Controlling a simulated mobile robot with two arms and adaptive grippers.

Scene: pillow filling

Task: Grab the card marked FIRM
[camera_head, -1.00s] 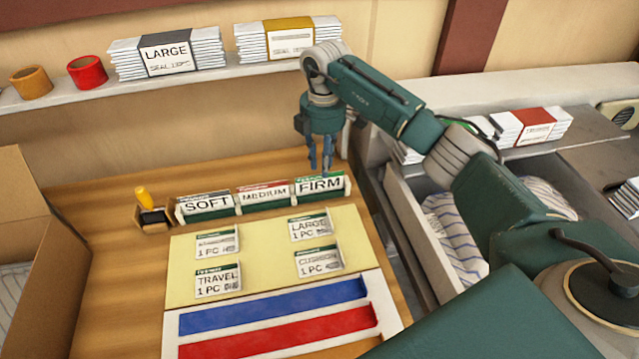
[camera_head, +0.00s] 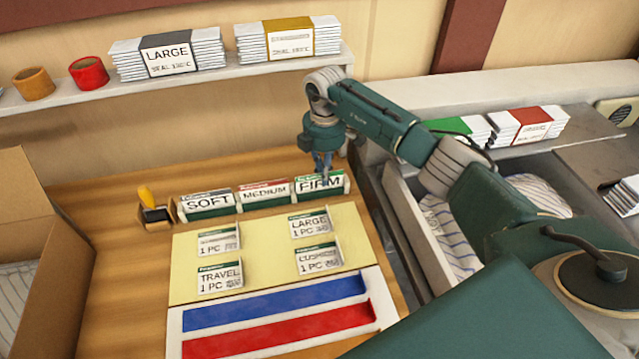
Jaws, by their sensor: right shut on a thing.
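The FIRM card (camera_head: 319,187) stands upright in the right-hand slot of the green card holder (camera_head: 277,206). It is white with a green top edge. My right gripper (camera_head: 323,180) points down at the top of this card, and its fingers are shut on it. The fingers cover a small part of the card's upper edge and lettering. The MEDIUM card (camera_head: 264,192) and the SOFT card (camera_head: 207,203) stand to its left in the same holder. My left gripper is not in view.
A yellow board with several small cards, such as TRAVEL (camera_head: 219,279), lies in front of the holder. Below it are a blue strip (camera_head: 275,302) and a red strip (camera_head: 278,334). A yellow-handled stamp (camera_head: 147,198) stands left. A cardboard box (camera_head: 45,245) is at far left.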

